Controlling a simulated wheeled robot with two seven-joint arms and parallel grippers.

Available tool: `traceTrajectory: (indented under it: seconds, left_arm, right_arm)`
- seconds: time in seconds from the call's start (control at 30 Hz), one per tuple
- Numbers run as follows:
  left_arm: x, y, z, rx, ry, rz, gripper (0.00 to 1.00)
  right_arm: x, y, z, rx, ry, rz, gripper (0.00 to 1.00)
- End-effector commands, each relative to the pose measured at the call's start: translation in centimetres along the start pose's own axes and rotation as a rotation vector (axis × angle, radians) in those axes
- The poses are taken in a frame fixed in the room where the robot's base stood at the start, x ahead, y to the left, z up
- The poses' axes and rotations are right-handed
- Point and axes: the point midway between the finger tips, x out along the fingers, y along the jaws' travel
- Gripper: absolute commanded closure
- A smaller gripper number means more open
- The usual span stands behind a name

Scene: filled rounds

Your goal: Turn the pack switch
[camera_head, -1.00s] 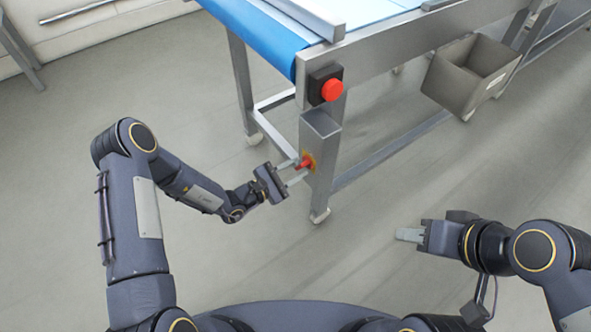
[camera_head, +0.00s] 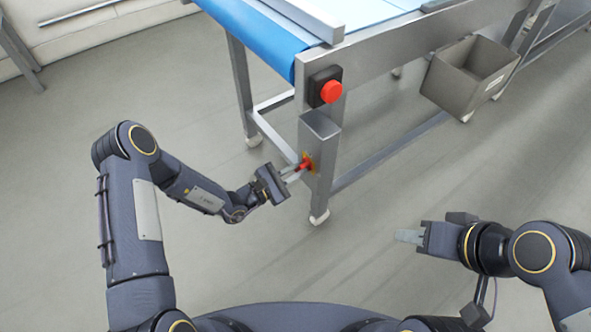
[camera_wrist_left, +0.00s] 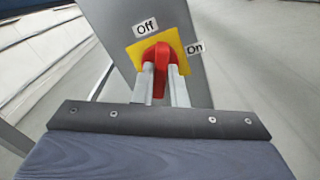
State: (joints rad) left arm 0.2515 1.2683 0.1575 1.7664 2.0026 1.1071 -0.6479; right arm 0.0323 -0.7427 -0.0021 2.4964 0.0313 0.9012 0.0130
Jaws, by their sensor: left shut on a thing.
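The pack switch is a red rotary handle (camera_wrist_left: 160,62) on a yellow plate (camera_wrist_left: 137,54), mounted on a grey box on the conveyor's leg. The labels "Off" (camera_wrist_left: 146,29) and "On" (camera_wrist_left: 195,48) sit at its upper left and right. The red handle (camera_head: 306,161) also shows in the head view. My left gripper (camera_wrist_left: 163,80) has its two fingers on either side of the handle and is shut on it. The handle stands roughly upright in the wrist view, and its lower part is between the fingers. My right gripper (camera_head: 408,237) is apart from everything at the lower right; its finger gap cannot be made out.
A red push button (camera_head: 331,91) on a black box sits above the switch. The conveyor with its blue belt (camera_head: 262,35) stands behind. A grey bin (camera_head: 452,84) hangs at the right of its frame. The floor between my arms is clear.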

Motion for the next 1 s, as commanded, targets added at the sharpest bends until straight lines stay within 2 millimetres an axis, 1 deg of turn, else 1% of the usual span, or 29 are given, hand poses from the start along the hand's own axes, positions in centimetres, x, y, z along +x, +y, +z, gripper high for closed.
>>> traceTrajectory:
  seconds: [0.6, 0.8, 1.0]
  left_arm:
    - [-0.1, -0.1, 0.0, -0.391, 0.002, 0.002, 1.0]
    - [0.0, -0.1, 0.0, -0.462, 0.001, 0.0, 1.0]
    - [0.0, -0.1, 0.0, -0.489, 0.002, 0.0, 1.0]
  right_arm:
    - [-1.2, -0.6, -0.6, 0.0, 0.0, 0.0, 0.64]
    - [-1.4, -0.6, -0.7, 0.0, 0.0, 0.0, 0.64]
    - [-1.4, -0.7, -0.7, 0.0, 0.0, 0.0, 0.64]
